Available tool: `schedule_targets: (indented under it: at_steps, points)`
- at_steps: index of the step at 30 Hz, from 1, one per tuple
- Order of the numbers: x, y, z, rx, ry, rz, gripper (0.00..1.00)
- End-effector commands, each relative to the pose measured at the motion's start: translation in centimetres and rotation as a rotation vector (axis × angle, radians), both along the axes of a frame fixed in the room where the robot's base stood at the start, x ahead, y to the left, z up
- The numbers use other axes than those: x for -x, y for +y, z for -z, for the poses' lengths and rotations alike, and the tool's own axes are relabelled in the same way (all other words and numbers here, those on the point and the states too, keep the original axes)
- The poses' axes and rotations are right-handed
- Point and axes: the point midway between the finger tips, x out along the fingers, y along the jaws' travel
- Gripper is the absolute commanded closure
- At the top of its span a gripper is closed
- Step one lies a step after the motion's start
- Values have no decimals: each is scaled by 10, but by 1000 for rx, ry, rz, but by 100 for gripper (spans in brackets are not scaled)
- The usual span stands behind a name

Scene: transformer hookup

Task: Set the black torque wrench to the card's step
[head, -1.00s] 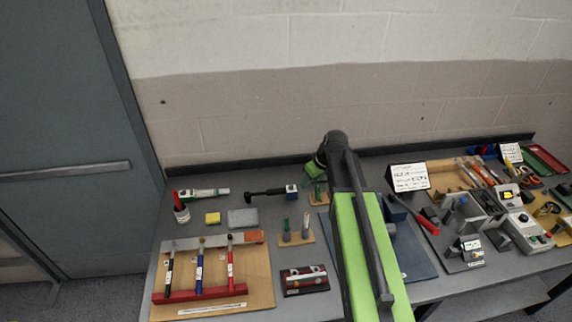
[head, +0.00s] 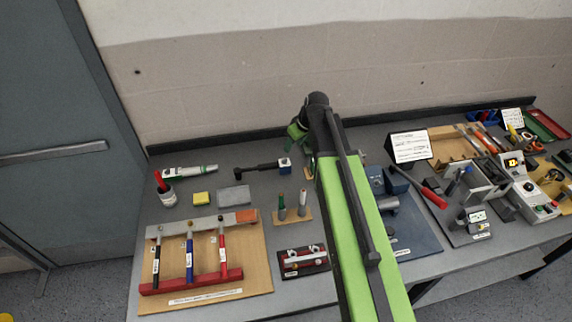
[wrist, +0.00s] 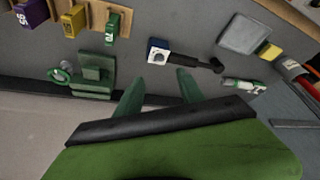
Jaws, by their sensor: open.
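The black torque wrench (head: 258,169) lies on the bench left of my arm, with a blue square end (head: 284,164) at its right. In the wrist view its black handle (wrist: 196,62) and blue end (wrist: 158,50) lie just beyond my fingertips. My gripper (wrist: 158,88) is open, its two green fingers apart and nothing between them. My arm hides much of the gripper in the head view. A white card (head: 410,145) with writing stands on the bench right of my arm; its text is too small to read.
A grey block (head: 234,196) and a yellow block (head: 201,198) lie near the wrench. A green-and-white tool (head: 190,172) lies to its left. A wooden board (head: 250,262) holds several coloured tools in front. A green fixture (wrist: 92,76) is left of my fingers in the wrist view.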

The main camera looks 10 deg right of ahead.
Motion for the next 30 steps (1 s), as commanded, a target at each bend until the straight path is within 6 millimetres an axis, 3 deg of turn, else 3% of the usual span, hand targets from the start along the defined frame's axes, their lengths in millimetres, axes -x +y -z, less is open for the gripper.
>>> schedule_targets:
  at_steps: [1, 13, 17, 25, 30]
  points:
    - [-6, 2, 23, 0, 0, 0, 55]
    - [-34, 16, 101, 1, 0, 4, 55]
    - [-39, 19, 110, 1, 0, 4, 55]
    - [-39, 19, 107, 0, 0, 4, 56]
    - [-39, 18, 107, 0, 0, 4, 78]
